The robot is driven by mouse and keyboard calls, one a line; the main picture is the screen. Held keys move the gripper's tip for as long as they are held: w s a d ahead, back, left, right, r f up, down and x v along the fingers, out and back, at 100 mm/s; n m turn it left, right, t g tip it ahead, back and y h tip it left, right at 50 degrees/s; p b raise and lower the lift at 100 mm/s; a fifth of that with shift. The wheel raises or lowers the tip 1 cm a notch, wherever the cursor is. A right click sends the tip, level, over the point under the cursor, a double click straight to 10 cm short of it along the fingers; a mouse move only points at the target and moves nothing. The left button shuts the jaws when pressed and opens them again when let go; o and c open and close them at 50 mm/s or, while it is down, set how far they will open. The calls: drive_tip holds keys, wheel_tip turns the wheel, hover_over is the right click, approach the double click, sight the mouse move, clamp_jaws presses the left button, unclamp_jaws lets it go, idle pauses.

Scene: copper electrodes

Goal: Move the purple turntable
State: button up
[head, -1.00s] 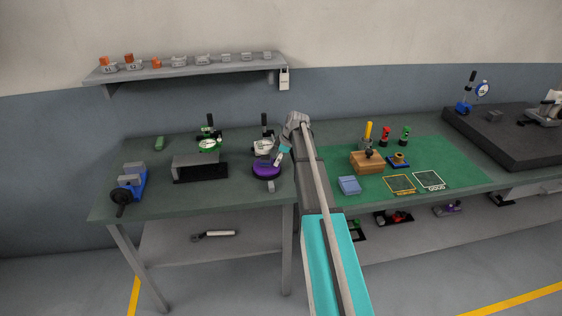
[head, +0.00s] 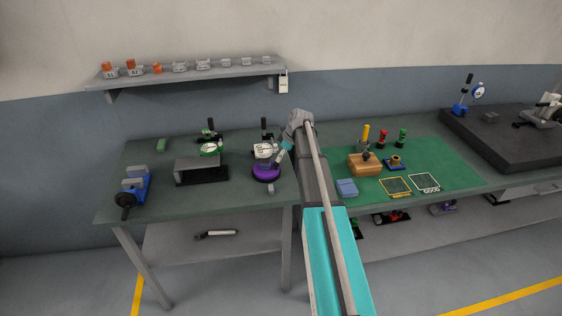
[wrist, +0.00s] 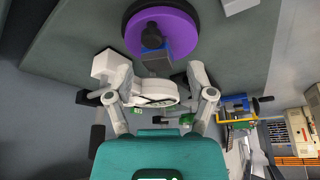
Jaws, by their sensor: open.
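The purple turntable (head: 266,174) is a round purple disc on a dark base. It sits near the front right of the left table. In the wrist view the turntable (wrist: 178,32) lies at the top, beyond my fingertips, with a dark knob and a blue part over it. My gripper (wrist: 155,72) is open, its two fingers spread and apart from the disc. A white part with a dark post (wrist: 155,92) shows between the fingers. In the head view my gripper (head: 281,158) is just above and right of the turntable, partly hidden by my arm.
A white-faced device on a black post (head: 264,150) stands right behind the turntable. A small grey block (head: 271,188) is in front. A grey stand (head: 200,168) and blue vise (head: 136,186) are to the left. A wooden block (head: 364,165) is on the green mat (head: 445,165).

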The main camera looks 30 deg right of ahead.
drive_tip(key=shift+p+v, duration=3.55)
drive_tip(key=shift+v, duration=0.65)
drive_tip(key=s+a+f+n+t+h+b, duration=0.2)
drive_tip(key=s+a+f+t+b, duration=0.2)
drive_tip(key=s+a+b, duration=0.3)
drive_tip(key=shift+f, duration=0.35)
drive_tip(key=shift+s+a, duration=0.1)
drive_tip(key=s+a+f+m+g, duration=0.1)
drive_tip(key=s+a+m+g, duration=0.2)
drive_tip(key=s+a+m, duration=0.2)
drive_tip(key=s+a+f+m+g+h, duration=0.1)
drive_tip(key=s+a+m+g, duration=0.3)
drive_tip(key=s+a, duration=0.8)
drive_tip(key=a+f+m, duration=0.1)
drive_tip(key=a, duration=0.2)
drive_tip(key=shift+s+a+f, duration=0.2)
drive_tip(key=shift+f, duration=0.15)
